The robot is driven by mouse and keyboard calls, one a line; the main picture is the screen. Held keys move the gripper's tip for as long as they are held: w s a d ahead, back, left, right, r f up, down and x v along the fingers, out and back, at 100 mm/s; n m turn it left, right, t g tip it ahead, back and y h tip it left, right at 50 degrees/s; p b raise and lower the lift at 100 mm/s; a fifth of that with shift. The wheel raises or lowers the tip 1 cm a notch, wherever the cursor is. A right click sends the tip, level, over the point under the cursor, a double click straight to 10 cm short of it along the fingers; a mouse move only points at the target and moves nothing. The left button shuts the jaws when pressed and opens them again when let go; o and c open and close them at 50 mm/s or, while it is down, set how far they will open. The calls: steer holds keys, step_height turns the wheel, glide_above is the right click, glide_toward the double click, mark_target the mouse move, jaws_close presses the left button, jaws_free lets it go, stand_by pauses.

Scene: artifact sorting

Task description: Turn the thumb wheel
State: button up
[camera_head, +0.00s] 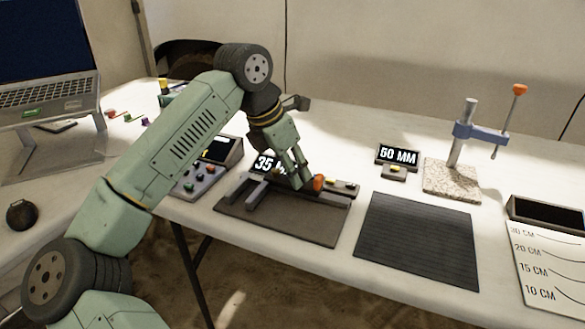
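The thumb wheel appears to be the orange knob (318,183) on the measuring device (268,191), which lies on a brown board (285,222) near the table's front edge. My gripper (306,183) is down at the orange knob, just to its left in the picture. The fingers look close to the knob or touching it, but I cannot tell whether they grip it. A display (265,163) reading "35 M", its end hidden behind my gripper, stands behind the device.
A dark ribbed mat (418,240) lies right of the board. A clamp stand with an orange-tipped lever (470,132) rises from a stone base (451,180). A button panel (205,172) is left, partly behind my arm.

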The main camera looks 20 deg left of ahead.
steer(key=v, duration=1.2)
